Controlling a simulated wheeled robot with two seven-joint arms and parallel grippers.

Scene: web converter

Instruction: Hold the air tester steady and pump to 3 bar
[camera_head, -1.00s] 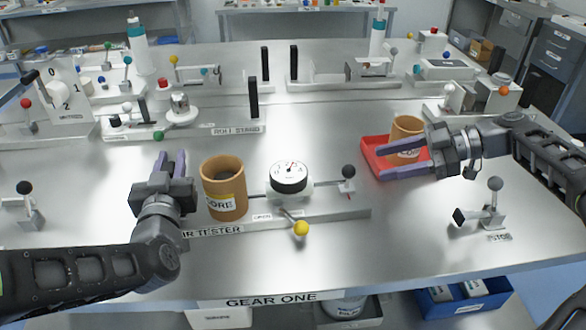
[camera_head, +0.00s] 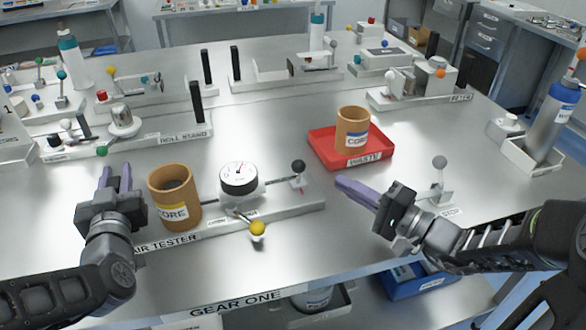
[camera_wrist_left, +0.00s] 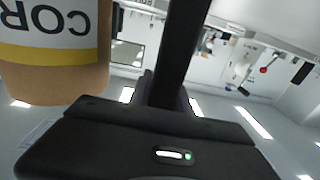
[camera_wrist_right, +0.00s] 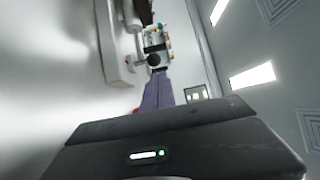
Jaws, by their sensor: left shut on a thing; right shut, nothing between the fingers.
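The air tester (camera_head: 222,217) is a pale base with a round dial gauge (camera_head: 239,178), a black-knobbed lever (camera_head: 298,168) at its right end and a yellow-knobbed lever (camera_head: 257,229) in front. A tan core (camera_head: 174,198) stands at its left part. My left gripper (camera_head: 116,178) is just left of the core, shut on a black upright post (camera_wrist_left: 182,50), seemingly the tester's. Its grip is mostly hidden in the head view. My right gripper (camera_head: 345,184) is shut and empty, its purple fingers right of the black knob and apart from it. The gauge reading is too small to tell.
A red waste tray (camera_head: 322,142) holding another core (camera_head: 352,130) lies behind my right gripper. A grey-knobbed stop lever (camera_head: 439,180) stands to the right. The roll stand (camera_head: 150,142) is behind the tester. The table is clear between tester and tray.

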